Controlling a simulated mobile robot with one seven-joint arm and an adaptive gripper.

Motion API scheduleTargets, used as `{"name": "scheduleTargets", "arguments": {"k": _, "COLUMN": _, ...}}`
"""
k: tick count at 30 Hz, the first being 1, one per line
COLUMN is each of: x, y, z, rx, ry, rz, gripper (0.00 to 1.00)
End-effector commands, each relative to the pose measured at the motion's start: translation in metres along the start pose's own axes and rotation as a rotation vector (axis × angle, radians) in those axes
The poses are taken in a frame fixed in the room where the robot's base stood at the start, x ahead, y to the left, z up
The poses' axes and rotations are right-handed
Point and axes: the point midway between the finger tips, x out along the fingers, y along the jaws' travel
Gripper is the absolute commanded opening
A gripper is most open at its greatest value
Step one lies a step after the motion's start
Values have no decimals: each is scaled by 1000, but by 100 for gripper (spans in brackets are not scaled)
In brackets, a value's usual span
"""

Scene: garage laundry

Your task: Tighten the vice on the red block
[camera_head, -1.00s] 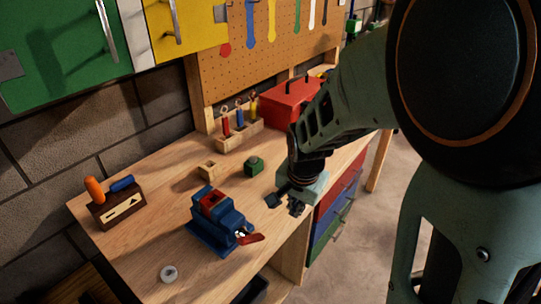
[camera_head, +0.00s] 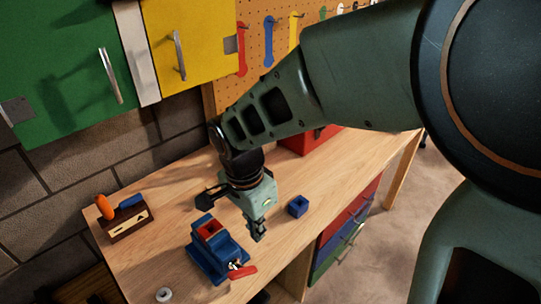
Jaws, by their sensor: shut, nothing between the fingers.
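The blue vice (camera_head: 205,262) stands near the front of the wooden workbench. The red block (camera_head: 208,227) sits between its jaws at the top; I cannot tell how tightly. The vice's red handle (camera_head: 243,271) sticks out at its front right. My gripper (camera_head: 257,236) points down just right of the vice, above and behind the handle. It is shut and empty, and looks apart from the handle.
A blue block (camera_head: 298,206) lies on the bench (camera_head: 345,170) right of my gripper. A holder with orange and blue handles (camera_head: 126,222) stands at the left. A white ring (camera_head: 164,295) lies at the front edge. My arm hides the bench's back middle.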

Motion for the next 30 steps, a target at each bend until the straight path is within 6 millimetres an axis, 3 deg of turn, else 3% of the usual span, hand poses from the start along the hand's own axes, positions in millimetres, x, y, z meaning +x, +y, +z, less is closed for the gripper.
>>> {"name": "scheduleTargets", "arguments": {"k": 1, "x": 16, "y": 1, "z": 0, "rx": 1, "ry": -1, "rz": 3, "gripper": 0}}
{"name": "scheduleTargets", "arguments": {"k": 3, "x": 28, "y": 1, "z": 0, "rx": 1, "ry": -1, "rz": 2, "gripper": 0}}
{"name": "scheduleTargets", "arguments": {"k": 13, "x": 85, "y": 0, "z": 0, "rx": 0, "ry": 0, "rz": 1, "gripper": 0}}
{"name": "scheduleTargets", "arguments": {"k": 15, "x": 92, "y": 0, "z": 10, "rx": -3, "ry": 0, "rz": 0, "gripper": 0}}
{"name": "scheduleTargets", "arguments": {"k": 21, "x": 104, "y": 0, "z": 25, "rx": -2, "ry": 0, "rz": 0, "gripper": 0}}
{"name": "scheduleTargets", "arguments": {"k": 30, "x": 105, "y": 0, "z": 28, "rx": 0, "ry": 0, "rz": -1, "gripper": 0}}
